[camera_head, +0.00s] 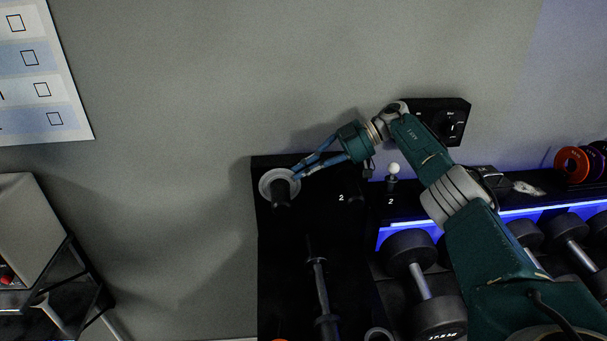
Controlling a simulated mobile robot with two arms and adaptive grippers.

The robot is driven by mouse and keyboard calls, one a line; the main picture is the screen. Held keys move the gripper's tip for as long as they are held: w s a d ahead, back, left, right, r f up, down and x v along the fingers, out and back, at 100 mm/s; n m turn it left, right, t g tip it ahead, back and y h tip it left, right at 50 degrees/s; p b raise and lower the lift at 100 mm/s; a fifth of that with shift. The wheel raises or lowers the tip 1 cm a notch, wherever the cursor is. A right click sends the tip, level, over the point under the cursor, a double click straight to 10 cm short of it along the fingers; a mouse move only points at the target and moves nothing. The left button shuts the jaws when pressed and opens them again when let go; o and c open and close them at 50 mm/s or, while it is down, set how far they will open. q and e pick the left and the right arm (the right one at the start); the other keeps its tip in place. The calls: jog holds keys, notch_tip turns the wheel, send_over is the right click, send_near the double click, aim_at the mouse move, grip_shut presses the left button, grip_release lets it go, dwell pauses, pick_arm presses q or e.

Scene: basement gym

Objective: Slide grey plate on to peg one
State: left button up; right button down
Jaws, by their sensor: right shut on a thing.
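The grey plate (266,181) is a pale ring at the top left corner of the black rack (275,245). The black peg (281,196) shows in front of the plate's middle, and the plate looks to be around it. I cannot tell how far along the peg the plate sits. My right gripper (297,172) reaches in from the right and is shut on the plate's right edge. The label of this peg is hidden or too dark to read. My left gripper is out of view.
Labels reading 2 (341,198) mark the rack further right. A white ball-topped post (393,169), a black control box (440,120) and dumbbells (420,280) lie around my right arm. A barbell-like bar (320,290) stands below the peg. Orange and purple plates (573,164) are far right.

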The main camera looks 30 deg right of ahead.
jog(key=shift+w+b, duration=0.25)
jog(key=shift+b, duration=0.2)
jog(key=c, duration=1.8)
grip_release()
jog(key=shift+r, duration=0.1)
jog(key=shift+s+d, duration=0.1)
notch_tip(320, 180, up, 10)
